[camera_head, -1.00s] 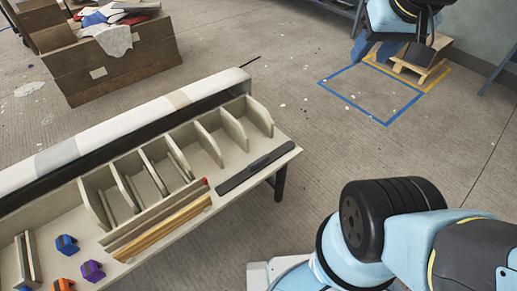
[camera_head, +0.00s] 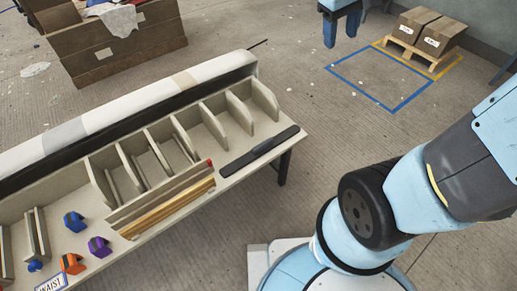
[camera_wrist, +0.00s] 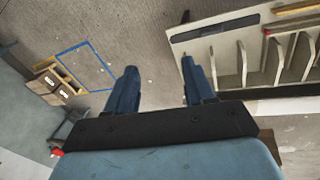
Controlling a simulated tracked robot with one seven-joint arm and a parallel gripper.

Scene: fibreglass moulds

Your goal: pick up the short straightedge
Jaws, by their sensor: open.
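A dark, flat bar with a raised grip along its middle, which looks like the short straightedge (camera_head: 260,152), lies on the right end of the workbench (camera_head: 228,177), beside the divider slots. It also shows near the top of the wrist view (camera_wrist: 231,24). My gripper (camera_head: 341,32) is at the top of the head view, above the floor and away from the bench. In the wrist view my gripper (camera_wrist: 159,66) has its two blue fingers wide apart, with only floor between them. The bar is to the right of the fingers there.
Yellowish wooden strips (camera_head: 168,207) and a red-tipped strip lie near the bar. Upright dividers (camera_head: 239,112) stand close behind it. Blue, orange and purple pieces (camera_head: 99,247) sit at the left. Boxes on a pallet (camera_head: 425,33) stand far back.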

